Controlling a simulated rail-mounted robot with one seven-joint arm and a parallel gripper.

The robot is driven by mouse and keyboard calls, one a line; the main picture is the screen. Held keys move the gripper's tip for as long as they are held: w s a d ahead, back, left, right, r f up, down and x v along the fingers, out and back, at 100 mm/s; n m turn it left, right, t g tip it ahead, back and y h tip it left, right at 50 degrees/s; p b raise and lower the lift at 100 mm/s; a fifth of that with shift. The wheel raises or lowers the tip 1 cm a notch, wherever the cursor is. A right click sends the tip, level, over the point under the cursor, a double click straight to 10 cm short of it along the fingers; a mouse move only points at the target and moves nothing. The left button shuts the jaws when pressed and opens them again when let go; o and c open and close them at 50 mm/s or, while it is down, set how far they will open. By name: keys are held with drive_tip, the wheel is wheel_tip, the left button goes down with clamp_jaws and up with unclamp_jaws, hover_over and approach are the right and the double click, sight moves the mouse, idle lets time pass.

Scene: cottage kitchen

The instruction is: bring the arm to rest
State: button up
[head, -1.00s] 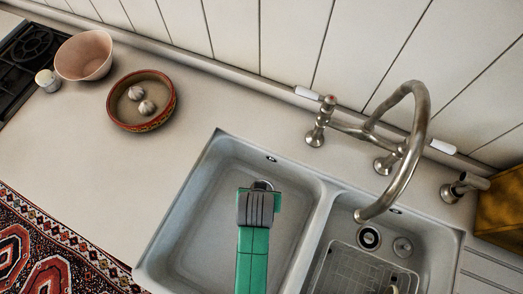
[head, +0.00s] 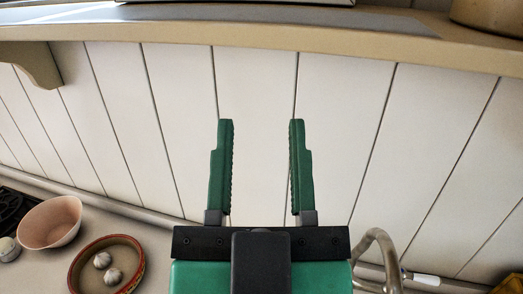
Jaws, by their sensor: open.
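My gripper (head: 262,125) is in the middle of the head view, its two green fingers pointing up and spread wide apart. It is open, with nothing between the fingers. The white plank wall (head: 255,75) shows behind and between the fingers. My gripper's dark and green body fills the bottom middle and hides the counter and sink behind it.
A wooden shelf (head: 300,38) crosses the top, with a bracket (head: 35,65) at the left. At lower left are a pink bowl (head: 50,222), a small white cup (head: 8,249) and a red-rimmed bowl (head: 78,276) holding garlic (head: 113,276). The tap (head: 386,252) stands at lower right.

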drive_tip(key=shift+s+r, duration=0.4)
drive_tip(key=shift+r, duration=0.05)
